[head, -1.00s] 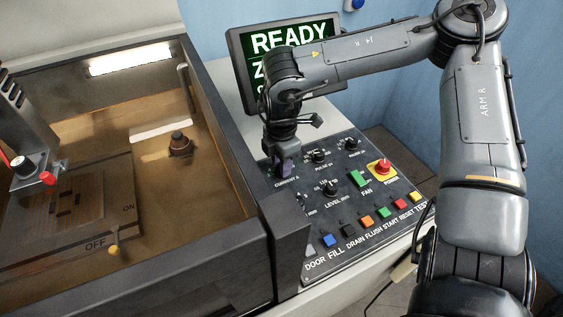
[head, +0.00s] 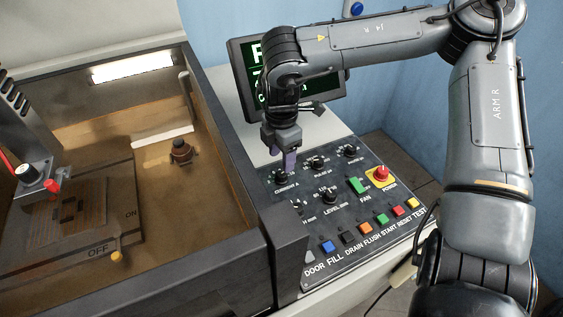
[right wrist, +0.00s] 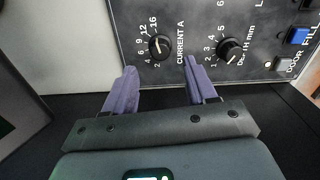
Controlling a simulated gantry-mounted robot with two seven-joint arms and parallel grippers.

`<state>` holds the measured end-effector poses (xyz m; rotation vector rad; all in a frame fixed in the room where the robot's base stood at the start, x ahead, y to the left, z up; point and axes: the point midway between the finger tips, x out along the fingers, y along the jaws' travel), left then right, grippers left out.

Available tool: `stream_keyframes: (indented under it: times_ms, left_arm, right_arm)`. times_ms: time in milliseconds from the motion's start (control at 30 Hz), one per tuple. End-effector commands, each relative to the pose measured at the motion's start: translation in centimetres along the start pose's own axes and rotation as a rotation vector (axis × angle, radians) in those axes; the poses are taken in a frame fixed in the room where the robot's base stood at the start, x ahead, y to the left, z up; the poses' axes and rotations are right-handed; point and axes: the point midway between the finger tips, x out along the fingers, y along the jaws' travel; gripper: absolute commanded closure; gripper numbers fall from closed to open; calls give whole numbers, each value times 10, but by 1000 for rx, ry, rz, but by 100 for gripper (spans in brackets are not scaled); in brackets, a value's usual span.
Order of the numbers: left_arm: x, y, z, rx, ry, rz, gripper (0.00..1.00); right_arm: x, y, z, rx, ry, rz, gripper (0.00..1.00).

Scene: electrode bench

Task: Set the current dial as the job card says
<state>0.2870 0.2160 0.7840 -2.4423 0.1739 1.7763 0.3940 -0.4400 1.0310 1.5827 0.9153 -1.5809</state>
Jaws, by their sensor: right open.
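The current dial (head: 280,177) is a black knob at the upper left of the control panel. In the right wrist view the current dial (right wrist: 160,46) is labelled "CURRENT A", with numbers from 2 to 16 around it. I cannot read its setting surely. My right gripper (head: 288,168) is just above and beside the dial, with purple fingers. In the right wrist view its fingers (right wrist: 160,72) are spread apart and empty, with the dial beyond the gap between them. My left gripper is out of view. I see no readable job card.
The control panel (head: 330,233) also has other knobs, a green fan switch (head: 357,186), a red power button (head: 381,173) and a row of coloured buttons. A screen (head: 322,88) behind is partly hidden by my arm. The open tank (head: 229,163) stands at left.

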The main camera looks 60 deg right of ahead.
Motion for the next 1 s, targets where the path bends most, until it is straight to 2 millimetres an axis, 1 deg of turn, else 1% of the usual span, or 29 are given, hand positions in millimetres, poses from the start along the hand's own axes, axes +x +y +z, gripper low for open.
stream_keyframes:
  times_ms: [33, 100, 200, 333, 500, 1000]
  left_arm:
    - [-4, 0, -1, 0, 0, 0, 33]
    - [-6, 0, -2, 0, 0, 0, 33]
    - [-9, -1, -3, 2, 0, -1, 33]
    - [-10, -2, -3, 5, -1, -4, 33]
    - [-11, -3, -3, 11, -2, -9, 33]
    - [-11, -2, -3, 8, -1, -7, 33]
  right_arm:
    - [-12, 1, 0, 0, 0, 3, 44]
    - [-23, 0, 0, -1, -1, 3, 44]
    - [-35, 0, 0, -1, 0, 2, 44]
    - [-45, 0, 0, 0, -1, 0, 44]
    - [-50, 0, 0, 0, -1, 0, 44]
    - [-50, 0, 0, -1, 0, 0, 44]
